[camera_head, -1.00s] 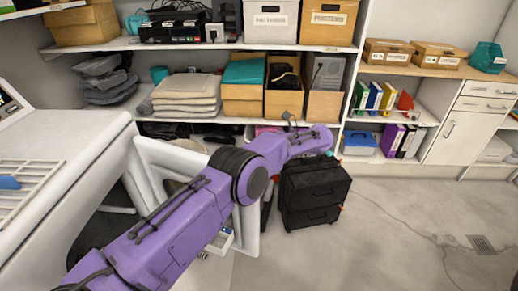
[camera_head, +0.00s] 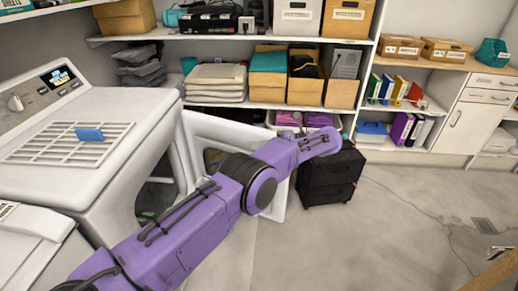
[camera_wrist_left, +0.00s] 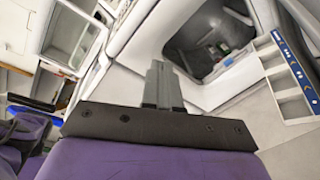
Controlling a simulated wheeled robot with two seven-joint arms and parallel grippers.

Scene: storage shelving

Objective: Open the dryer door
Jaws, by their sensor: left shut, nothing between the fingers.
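The white dryer (camera_head: 120,110) stands at the left in the head view, with a control panel and a vent grille on top. Its white framed door (camera_head: 205,128) stands swung out from the front, at an angle, partly hidden behind my purple left arm. The left gripper is hidden behind the arm's end in the head view. In the left wrist view the left gripper (camera_wrist_left: 161,70) is shut and empty, its grey fingers together. A white-framed opening with a dark inside (camera_wrist_left: 205,45) lies beyond the fingers. I cannot tell whether they touch the door. My right gripper is not seen.
Shelving with boxes (camera_head: 305,90) runs behind. A white divided tray with a blue edge (camera_wrist_left: 288,75) shows in the left wrist view. Floor at the right (camera_head: 400,220) is mostly clear.

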